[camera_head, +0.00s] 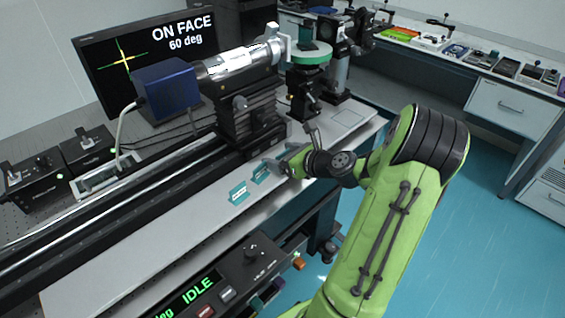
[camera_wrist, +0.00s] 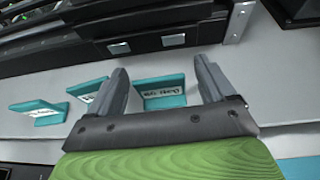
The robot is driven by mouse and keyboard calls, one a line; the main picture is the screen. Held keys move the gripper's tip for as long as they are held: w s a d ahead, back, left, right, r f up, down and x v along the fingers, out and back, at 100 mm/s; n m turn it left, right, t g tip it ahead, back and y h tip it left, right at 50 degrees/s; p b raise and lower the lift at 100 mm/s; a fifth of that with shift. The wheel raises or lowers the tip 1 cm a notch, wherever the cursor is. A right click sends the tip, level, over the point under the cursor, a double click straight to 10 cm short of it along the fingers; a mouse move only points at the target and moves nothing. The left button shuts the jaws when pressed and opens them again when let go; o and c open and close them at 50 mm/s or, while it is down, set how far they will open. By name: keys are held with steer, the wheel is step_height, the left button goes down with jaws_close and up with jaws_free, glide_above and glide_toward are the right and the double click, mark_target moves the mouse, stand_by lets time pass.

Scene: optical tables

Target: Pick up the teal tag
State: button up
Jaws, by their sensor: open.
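Several teal tags with white labels stand on the pale ledge (camera_head: 130,262). In the head view one tag (camera_head: 238,194) and another tag (camera_head: 260,173) stand clear of my gripper (camera_head: 280,163). In the wrist view my gripper (camera_wrist: 162,68) is open, with a teal tag (camera_wrist: 163,88) showing between its two fingers. Its label faces my wrist camera, and its lower edge is close to the gripper body. I cannot tell whether the fingers touch it. A second tag (camera_wrist: 88,87) is partly hidden by the left finger. A third tag (camera_wrist: 38,110) lies farther left.
A black rail (camera_head: 185,180) runs behind the tags, with a blue box (camera_head: 168,90) and a silver cylinder (camera_head: 236,62) mounted above. A control panel with an IDLE display (camera_head: 195,290) sits below the ledge's front edge. The ledge's left part is clear.

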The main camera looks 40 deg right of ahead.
steer(key=shift+s+r, duration=0.1)
steer(key=c, duration=1)
